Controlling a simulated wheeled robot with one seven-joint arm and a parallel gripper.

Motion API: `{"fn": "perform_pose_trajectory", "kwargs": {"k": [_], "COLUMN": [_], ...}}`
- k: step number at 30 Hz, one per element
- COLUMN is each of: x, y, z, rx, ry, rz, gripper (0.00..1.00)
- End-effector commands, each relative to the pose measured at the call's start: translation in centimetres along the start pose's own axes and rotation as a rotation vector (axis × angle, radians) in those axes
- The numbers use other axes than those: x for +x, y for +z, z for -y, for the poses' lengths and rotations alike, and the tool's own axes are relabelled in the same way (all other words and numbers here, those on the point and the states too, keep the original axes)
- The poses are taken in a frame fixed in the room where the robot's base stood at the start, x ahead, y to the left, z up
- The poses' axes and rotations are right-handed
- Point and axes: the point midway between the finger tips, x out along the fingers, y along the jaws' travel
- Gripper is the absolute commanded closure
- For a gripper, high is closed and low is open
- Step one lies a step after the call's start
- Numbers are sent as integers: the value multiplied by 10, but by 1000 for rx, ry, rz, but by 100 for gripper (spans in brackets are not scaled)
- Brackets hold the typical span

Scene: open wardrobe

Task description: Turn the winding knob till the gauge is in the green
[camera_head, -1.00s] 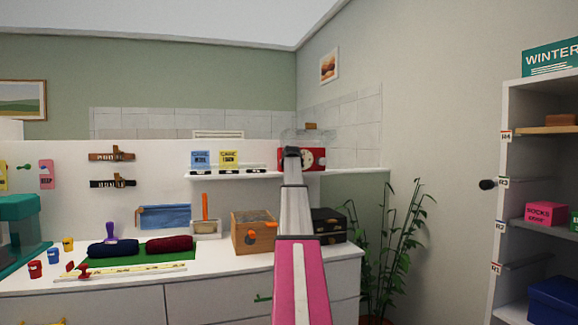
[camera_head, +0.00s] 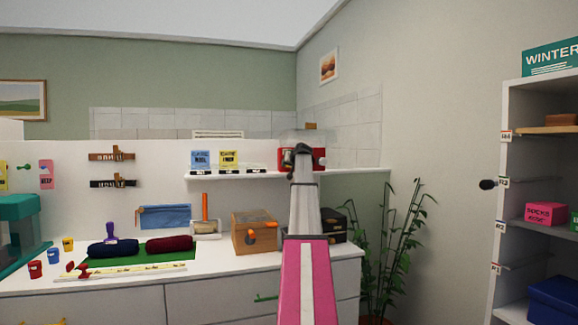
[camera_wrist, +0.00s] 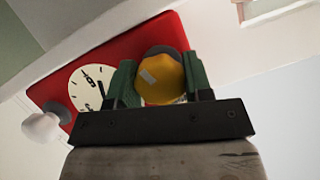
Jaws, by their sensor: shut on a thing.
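The red box (camera_head: 320,155) with the gauge stands at the right end of the wall shelf. In the wrist view the box (camera_wrist: 58,90) shows a round white gauge dial (camera_wrist: 86,88) with dark marks and a dark needle. I cannot make out a green zone or which mark the needle is at. A yellow knob (camera_wrist: 160,82) sits on the box face, right of the dial. My gripper (camera_wrist: 158,88) has its green fingers on either side of the knob, shut on it. In the head view my gripper (camera_head: 301,150) covers the knob and most of the dial.
A white rounded part (camera_wrist: 42,127) sticks out at the box's left side. Blue (camera_head: 200,159) and yellow cards (camera_head: 229,158) stand on the shelf (camera_head: 255,175) left of the box. Below are a wooden box (camera_head: 250,236), a black case (camera_head: 334,226) and a plant (camera_head: 392,245).

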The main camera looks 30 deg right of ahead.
Motion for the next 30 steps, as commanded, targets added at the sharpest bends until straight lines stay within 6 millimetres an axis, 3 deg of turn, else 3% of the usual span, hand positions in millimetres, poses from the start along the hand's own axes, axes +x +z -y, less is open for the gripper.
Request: {"fn": "perform_pose_trajectory", "kwargs": {"k": [9, 25, 26, 27, 30], "x": [0, 0, 0, 0, 0], "y": [3, 4, 4, 3, 2], "z": [-1, 0, 0, 0, 0], "rx": [103, 120, 120, 120, 120], "ry": [-42, -50, -50, -50, -50], "rz": [6, 7, 8, 7, 5], "gripper": [78, 78, 44, 31, 29]}}
